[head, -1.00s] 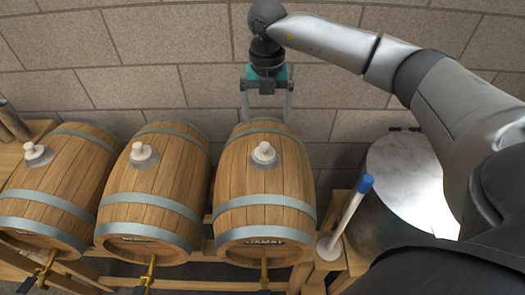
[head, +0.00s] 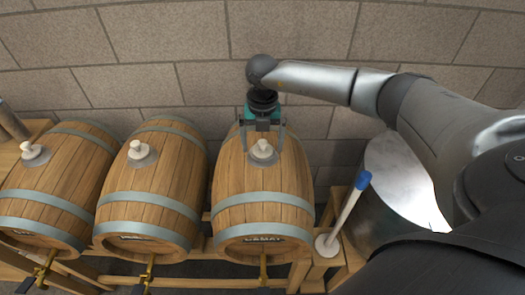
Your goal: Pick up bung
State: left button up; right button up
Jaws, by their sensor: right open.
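Three wooden barrels lie on a rack, each with a pale bung on top. The right barrel (head: 263,185) has its bung (head: 263,149) seated in a grey collar. The middle bung (head: 138,149) and left bung (head: 32,150) sit on their own barrels. My right gripper (head: 262,146) points down at the right barrel, open, its two fingers appearing to either side of the right bung. I cannot tell whether a finger touches it. The left gripper is not in view.
A blue-tipped white stick (head: 348,212) stands in a round base right of the barrels. A round metal drum (head: 395,190) is behind my right arm. Brass taps (head: 263,270) stick out at the barrel fronts. A block wall (head: 180,50) closes off the back.

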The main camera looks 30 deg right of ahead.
jog(key=shift+c, duration=0.2)
jog(key=c, duration=1.3)
jog(key=shift+r, duration=0.1)
jog(key=shift+c, duration=0.2)
